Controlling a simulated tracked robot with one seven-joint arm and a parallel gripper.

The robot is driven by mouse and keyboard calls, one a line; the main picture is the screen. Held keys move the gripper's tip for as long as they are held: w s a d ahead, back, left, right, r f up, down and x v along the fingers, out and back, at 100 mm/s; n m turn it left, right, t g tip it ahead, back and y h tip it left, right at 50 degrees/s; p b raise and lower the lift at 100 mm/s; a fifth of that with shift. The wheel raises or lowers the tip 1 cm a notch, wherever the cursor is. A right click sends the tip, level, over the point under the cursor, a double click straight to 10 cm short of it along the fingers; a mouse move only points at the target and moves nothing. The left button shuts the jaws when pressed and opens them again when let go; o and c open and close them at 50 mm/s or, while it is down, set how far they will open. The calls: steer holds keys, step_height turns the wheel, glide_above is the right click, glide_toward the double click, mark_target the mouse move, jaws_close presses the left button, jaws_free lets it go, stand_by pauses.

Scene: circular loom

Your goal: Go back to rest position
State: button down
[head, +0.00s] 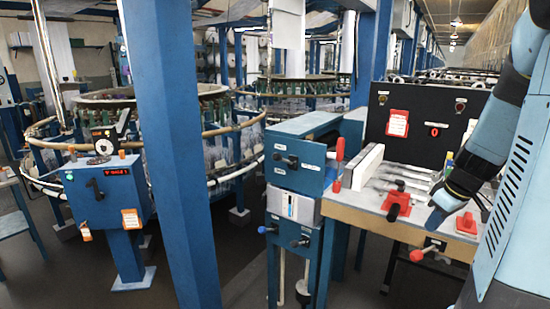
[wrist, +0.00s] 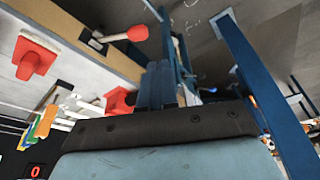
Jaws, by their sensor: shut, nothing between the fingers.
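My arm reaches in from the right edge in the head view, over the workbench. My gripper (head: 436,212) is small and partly dark there, low over the bench top. In the wrist view its blue fingers (wrist: 160,85) are side by side, shut with nothing between them. Red clamps lie close to it: one red clamp (head: 397,204) is left of it and another red clamp (head: 466,223) is right of it in the head view. Whether the gripper touches the bench is hard to tell.
The wooden-edged workbench (head: 370,214) holds metal tools and a white block (head: 363,166). A black panel (head: 430,122) stands behind it. A blue cabinet (head: 296,160) is left of it. A blue pillar (head: 168,150) and the circular loom (head: 225,130) stand further left.

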steer(key=s+a+r+m+t, duration=0.1)
steer(key=s+a+r+m, duration=0.1)
steer(key=s+a+r, duration=0.5)
steer(key=s+a+r+m+t+h, duration=0.1)
steer(key=s+a+r+m, duration=0.2)
steer(key=a, duration=0.9)
steer(key=s+r, duration=0.3)
steer(key=shift+s+a+r, duration=0.25)
steer(key=shift+s+r, duration=0.1)
steer(key=shift+r, duration=0.05)
